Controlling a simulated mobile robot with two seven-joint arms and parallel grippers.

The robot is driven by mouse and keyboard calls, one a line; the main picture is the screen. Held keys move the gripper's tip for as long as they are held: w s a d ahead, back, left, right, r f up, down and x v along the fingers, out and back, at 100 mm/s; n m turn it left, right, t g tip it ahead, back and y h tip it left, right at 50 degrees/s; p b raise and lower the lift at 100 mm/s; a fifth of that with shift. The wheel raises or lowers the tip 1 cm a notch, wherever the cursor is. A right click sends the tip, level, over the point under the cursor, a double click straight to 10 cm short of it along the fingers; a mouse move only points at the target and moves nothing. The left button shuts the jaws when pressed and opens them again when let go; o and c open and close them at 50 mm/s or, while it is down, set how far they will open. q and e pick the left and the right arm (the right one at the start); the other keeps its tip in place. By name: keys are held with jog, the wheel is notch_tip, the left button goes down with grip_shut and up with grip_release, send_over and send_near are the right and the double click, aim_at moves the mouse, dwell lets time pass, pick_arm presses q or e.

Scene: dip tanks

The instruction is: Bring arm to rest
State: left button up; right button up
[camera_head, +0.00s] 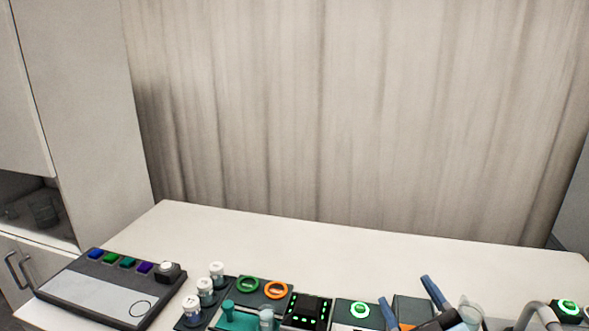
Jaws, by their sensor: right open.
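My right gripper (405,291) is at the bottom edge of the head view, right of centre. Its two blue fingers stand apart and point up and to the left, with nothing seen between them. It is over the front part of the white table (330,239), close to a dark box with a green-lit button (359,309). I cannot tell whether it touches anything there. Most of my right arm is cut off by the lower edge. My left gripper is not in view.
A control panel (112,291) with coloured buttons lies at left. Several white-capped vials (206,290), a teal tray (238,318), green (248,284) and orange (275,289) rings and a green-lit block (307,310) stand beside it. Another green-lit button (567,307) is at right. The table's back strip is clear.

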jog(key=s+d+f+m+g+h, duration=0.2)
jog(key=d+f+m+g+h, duration=0.15)
jog(key=f, duration=0.35)
jog(key=s+d+f+m+g+h, duration=0.3)
jog(key=d+f+g+h, duration=0.1)
jog(key=f, duration=0.4)
jog(key=s+d+f+m+g, duration=0.1)
jog(key=s+f+g, duration=0.95)
jog(key=s, duration=0.45)
jog(key=w+a+f+t+y+p, duration=0.2)
jog(key=w+a+t+y+p, duration=0.2)
jog(key=p, duration=0.7)
jog(key=w+a+n+t, duration=0.1)
jog(key=w+a+t, duration=0.1)
jog(key=t, duration=0.2)
jog(key=shift+f, duration=0.1)
